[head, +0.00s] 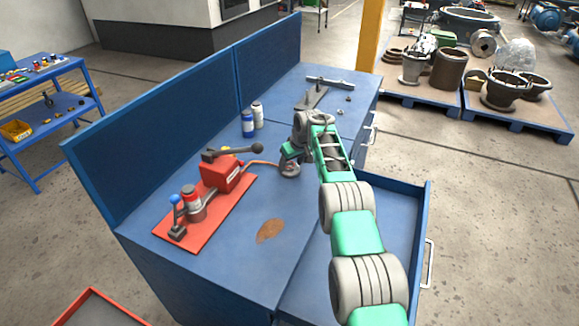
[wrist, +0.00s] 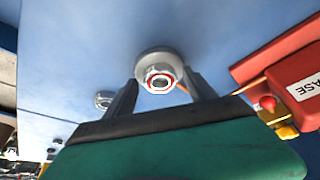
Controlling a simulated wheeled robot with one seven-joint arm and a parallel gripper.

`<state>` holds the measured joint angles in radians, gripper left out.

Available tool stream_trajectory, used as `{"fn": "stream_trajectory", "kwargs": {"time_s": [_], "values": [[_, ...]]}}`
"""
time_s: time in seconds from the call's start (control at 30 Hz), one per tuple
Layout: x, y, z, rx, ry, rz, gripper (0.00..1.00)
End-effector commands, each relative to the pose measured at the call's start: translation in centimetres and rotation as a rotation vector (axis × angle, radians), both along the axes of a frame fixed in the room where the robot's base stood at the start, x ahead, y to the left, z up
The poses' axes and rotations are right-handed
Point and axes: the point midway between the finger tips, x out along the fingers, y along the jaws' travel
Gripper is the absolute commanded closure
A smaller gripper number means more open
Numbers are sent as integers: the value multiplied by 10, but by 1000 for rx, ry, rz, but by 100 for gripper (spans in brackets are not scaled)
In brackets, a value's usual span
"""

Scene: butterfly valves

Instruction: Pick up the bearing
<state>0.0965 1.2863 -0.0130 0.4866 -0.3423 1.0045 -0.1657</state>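A round grey metal part with a wide flange and a red ring around its hole, seemingly the bearing (wrist: 158,74), sits on the blue bench top. In the wrist view it lies between the two spread fingers of my gripper (wrist: 162,82). My gripper is open, and I cannot tell whether the fingers touch the part. In the head view my gripper (head: 291,153) points down at the bench, with the grey part (head: 290,170) at its tip, partly covered.
A red pump (head: 221,172) on a red plate (head: 213,217) stands left of my gripper, its hose running near the part. Two bottles (head: 253,117) stand behind. Another small metal piece (wrist: 103,98) lies nearby. A drawer (head: 405,215) is open at right. The bench front has a brown stain (head: 270,231).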

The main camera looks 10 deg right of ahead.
Motion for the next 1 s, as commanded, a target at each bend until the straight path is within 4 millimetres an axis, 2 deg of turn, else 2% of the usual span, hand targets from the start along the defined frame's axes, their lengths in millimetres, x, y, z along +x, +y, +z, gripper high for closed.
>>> {"fn": "stream_trajectory", "kwargs": {"time_s": [0.07, 0.73, 1.0], "values": [[0, 0, 0, 0, 0, 0, 44], [0, 0, 1, 0, 0, 0, 99], [0, 0, 2, 0, -1, 0, 100]]}}
